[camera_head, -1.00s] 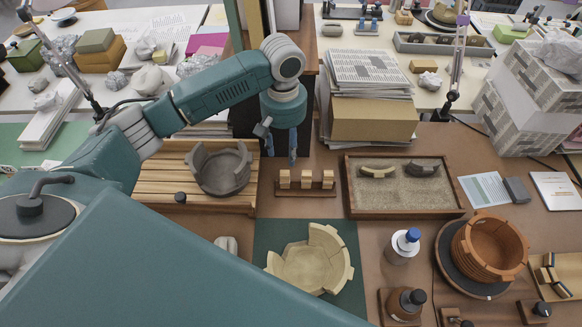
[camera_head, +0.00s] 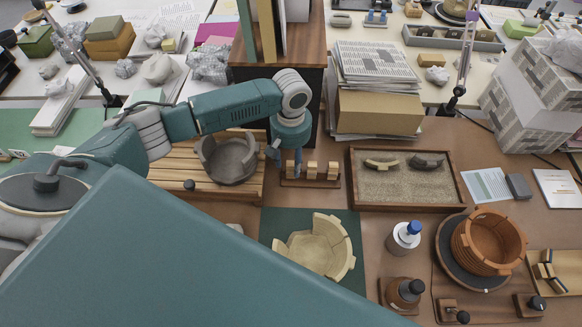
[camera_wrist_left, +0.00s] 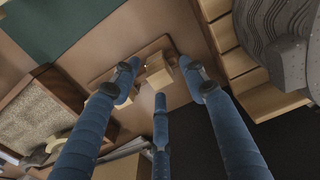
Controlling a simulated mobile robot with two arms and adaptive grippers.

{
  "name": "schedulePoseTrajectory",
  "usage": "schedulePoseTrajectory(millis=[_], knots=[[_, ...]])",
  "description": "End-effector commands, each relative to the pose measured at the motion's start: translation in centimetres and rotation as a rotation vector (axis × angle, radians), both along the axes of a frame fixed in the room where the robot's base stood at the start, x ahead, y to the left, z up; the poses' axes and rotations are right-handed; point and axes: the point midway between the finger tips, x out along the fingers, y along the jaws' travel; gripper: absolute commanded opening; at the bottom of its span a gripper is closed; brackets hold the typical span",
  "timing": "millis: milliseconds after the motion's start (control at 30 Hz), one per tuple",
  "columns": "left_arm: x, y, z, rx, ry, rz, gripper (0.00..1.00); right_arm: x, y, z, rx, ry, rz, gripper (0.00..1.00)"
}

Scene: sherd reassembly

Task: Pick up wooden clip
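A small wooden rack (camera_head: 311,184) holds a row of upright pale wooden clips. Two clips, the middle one (camera_head: 312,170) and the right one (camera_head: 333,171), show clearly in the head view. The left-end clip is mostly hidden by my left gripper (camera_head: 288,168), which is low at that end of the rack. In the left wrist view, a wooden clip (camera_wrist_left: 158,72) stands between the spread blue fingers of my left gripper (camera_wrist_left: 158,92). The fingers are open, with visible gaps to the clip. My right gripper is not in view.
A grey bowl (camera_head: 228,160) sits on a slatted wooden stand just left of the gripper. A sand tray (camera_head: 405,195) with two sherds lies to the right. A cream partial bowl (camera_head: 322,250) rests on a green mat in front. A dark box stands behind the rack.

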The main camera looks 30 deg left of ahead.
Motion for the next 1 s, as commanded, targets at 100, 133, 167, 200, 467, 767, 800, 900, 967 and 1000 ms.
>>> schedulePoseTrajectory(millis=[100,133,167,200,467,767,800,900,967,1000], knots=[[0.0,0.0,0.0,0.0,0.0,0.0,0.2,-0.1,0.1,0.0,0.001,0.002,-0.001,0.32],[0.0,0.0,0.0,0.0,0.0,0.0,0.14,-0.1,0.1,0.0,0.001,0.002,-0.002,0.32],[0.0,0.0,0.0,0.0,0.0,0.0,0.11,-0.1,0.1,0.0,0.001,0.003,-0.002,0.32],[0.0,0.0,0.0,0.0,0.0,0.0,0.11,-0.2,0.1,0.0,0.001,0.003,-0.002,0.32],[0.0,0.0,0.1,0.0,0.0,0.0,0.1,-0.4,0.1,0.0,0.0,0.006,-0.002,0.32],[0.1,0.0,2.0,-0.001,-0.003,-0.001,0.1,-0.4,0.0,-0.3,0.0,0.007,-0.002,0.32],[0.2,0.0,2.6,-0.001,-0.004,-0.001,0.1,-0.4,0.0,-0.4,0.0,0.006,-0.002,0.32],[0.2,0.0,4.6,-0.002,-0.005,-0.001,0.1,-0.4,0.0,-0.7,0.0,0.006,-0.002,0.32],[0.2,0.0,6.2,-0.001,-0.006,-0.001,0.1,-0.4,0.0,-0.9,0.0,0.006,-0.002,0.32],[0.3,0.0,7.4,-0.002,-0.008,-0.001,0.1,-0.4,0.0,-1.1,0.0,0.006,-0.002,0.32]])
